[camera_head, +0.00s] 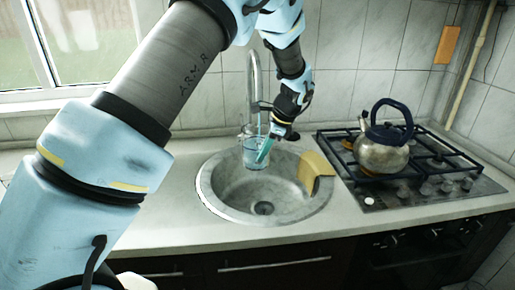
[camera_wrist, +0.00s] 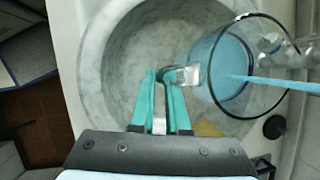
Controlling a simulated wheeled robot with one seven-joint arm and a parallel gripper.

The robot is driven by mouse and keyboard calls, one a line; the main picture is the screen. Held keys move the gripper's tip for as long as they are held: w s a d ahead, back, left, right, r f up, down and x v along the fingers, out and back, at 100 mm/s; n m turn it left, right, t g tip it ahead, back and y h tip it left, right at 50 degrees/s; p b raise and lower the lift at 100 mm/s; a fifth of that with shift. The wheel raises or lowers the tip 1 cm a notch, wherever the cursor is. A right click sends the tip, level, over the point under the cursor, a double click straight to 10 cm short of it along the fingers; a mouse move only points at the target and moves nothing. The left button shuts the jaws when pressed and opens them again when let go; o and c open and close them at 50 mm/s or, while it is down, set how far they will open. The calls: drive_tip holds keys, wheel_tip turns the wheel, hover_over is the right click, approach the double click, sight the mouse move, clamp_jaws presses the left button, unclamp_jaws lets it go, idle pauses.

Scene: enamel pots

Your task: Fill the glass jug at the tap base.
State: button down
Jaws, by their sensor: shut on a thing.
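The glass jug (camera_head: 251,158) is clear and held over the sink bowl, under the tap (camera_head: 252,85). In the wrist view the jug (camera_wrist: 222,92) is seen from above, with its handle (camera_wrist: 188,76) towards my gripper. My gripper (camera_head: 265,150) has teal fingers and is shut on the handle; its fingers also show in the wrist view (camera_wrist: 166,76). A blue stream of water (camera_wrist: 262,82) runs from the tap into the jug. Bluish water shows inside the jug; its exact level is hard to read.
The round grey sink (camera_head: 225,190) has a drain at its bottom. A yellow cloth (camera_head: 316,168) hangs over its right rim. A gas hob (camera_head: 420,180) with a metal kettle (camera_head: 381,156) stands to the right. The counter (camera_head: 165,215) left of the sink is clear.

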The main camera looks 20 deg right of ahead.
drive_tip(key=shift+r, duration=0.1)
drive_tip(key=s+a, duration=0.5)
drive_tip(key=a, duration=0.2)
drive_tip(key=shift+s+a+b, duration=0.3)
drive_tip(key=shift+a+b, duration=0.05)
drive_tip(key=shift+a, duration=0.05)
idle(1.5)
